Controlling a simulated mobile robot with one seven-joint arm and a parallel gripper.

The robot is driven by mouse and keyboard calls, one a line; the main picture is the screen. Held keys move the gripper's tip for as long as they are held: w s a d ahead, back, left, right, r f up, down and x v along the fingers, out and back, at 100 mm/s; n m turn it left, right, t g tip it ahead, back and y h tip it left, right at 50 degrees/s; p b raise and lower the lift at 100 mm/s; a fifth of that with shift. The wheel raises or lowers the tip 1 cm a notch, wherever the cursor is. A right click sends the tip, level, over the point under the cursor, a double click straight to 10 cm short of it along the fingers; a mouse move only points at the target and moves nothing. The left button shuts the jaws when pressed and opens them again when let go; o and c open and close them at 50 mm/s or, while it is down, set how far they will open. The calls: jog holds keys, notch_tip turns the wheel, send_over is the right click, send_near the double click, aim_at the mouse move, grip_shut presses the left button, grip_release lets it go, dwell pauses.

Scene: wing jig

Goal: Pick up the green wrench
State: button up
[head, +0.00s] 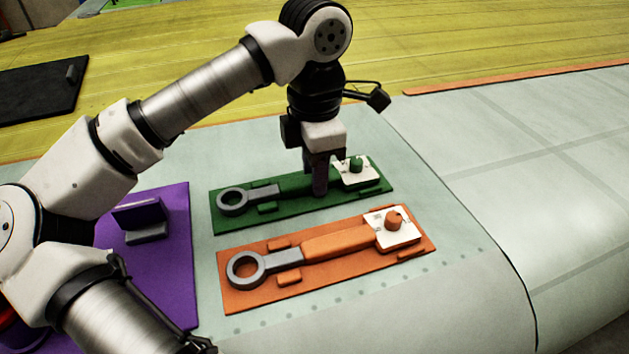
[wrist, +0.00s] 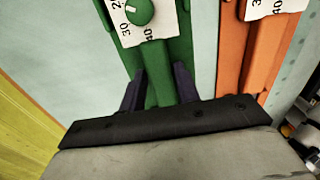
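The green wrench lies on a green board, its grey ring end (head: 233,202) at the left and a white dial plate with a green knob (head: 356,165) at the right. My gripper (head: 319,188) points down at the wrench's handle, just left of the dial plate. In the wrist view my gripper (wrist: 160,82) has a dark finger on each side of the green handle (wrist: 161,92), with the green knob (wrist: 139,11) beyond them. I cannot tell whether the fingers touch the handle. The fingers hide part of the handle in the head view.
An orange wrench (head: 335,243) lies on an orange board (head: 300,287) close beside the green one, nearer the camera. A purple board (head: 175,255) with a grey holder is at the left. The pale wing surface (head: 520,150) at the right is clear.

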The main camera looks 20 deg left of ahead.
grip_shut()
